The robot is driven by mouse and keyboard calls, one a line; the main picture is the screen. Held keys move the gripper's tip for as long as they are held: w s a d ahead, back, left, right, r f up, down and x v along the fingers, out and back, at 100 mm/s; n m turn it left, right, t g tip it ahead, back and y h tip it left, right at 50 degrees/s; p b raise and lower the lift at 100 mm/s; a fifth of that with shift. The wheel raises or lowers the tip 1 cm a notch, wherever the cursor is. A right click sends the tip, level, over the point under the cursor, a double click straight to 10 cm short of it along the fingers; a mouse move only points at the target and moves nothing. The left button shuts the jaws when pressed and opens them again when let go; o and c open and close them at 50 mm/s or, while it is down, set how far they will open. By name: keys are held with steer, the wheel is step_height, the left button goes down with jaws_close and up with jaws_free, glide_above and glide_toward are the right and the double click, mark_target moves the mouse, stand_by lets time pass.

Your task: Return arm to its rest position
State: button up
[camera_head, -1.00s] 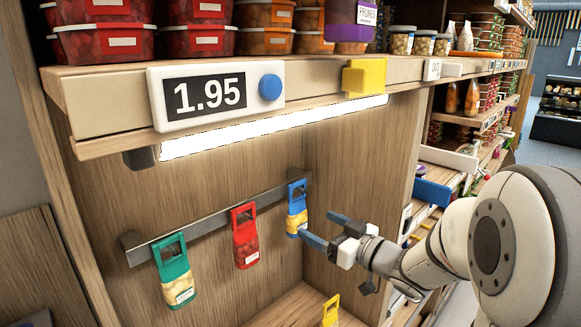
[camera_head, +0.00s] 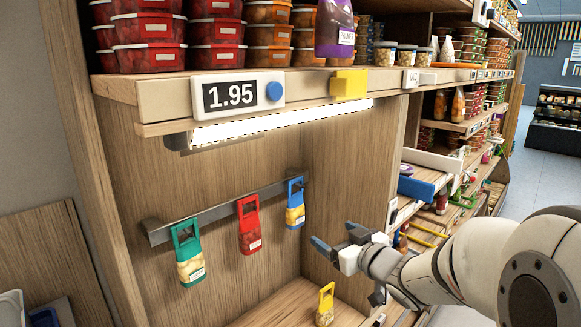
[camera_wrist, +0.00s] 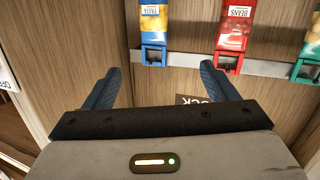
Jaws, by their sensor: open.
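My gripper (camera_head: 335,238) is open and empty, with its blue fingers in front of the right part of the wooden bay. My arm reaches in from the lower right of the head view. In the wrist view, the two blue fingers of my gripper (camera_wrist: 161,78) stand wide apart with nothing between them. The blue-topped packet (camera_head: 295,208) hangs on the metal rail left of the gripper, apart from it. The same packet, labelled pasta, shows in the wrist view (camera_wrist: 152,22).
A red packet (camera_head: 249,228) and a green packet (camera_head: 188,262) hang farther left on the rail (camera_head: 215,210). A yellow-topped packet (camera_head: 325,303) stands on the bay's bottom below the gripper. A shelf with a 1.95 price tag (camera_head: 232,94) overhangs the bay. Stocked shelves are at right.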

steer(key=s+d+f+m+g+h, duration=0.35)
steer(key=s+d+m+h, duration=0.25)
steer(key=s+d+h, duration=0.3)
steer(key=s+a+f+g, duration=0.1)
steer(key=s+g, duration=0.1)
steer(key=s, duration=0.3)
steer(key=s+a+f+g, duration=0.1)
steer(key=s+a+g, duration=0.1)
steer(key=s, duration=0.4)
steer(key=s+a+f+g+y, duration=0.1)
steer(key=s+g, duration=0.2)
steer(key=s, duration=0.2)
steer(key=shift+s+a+f+m, duration=0.15)
steer(key=shift+f+m, duration=0.25)
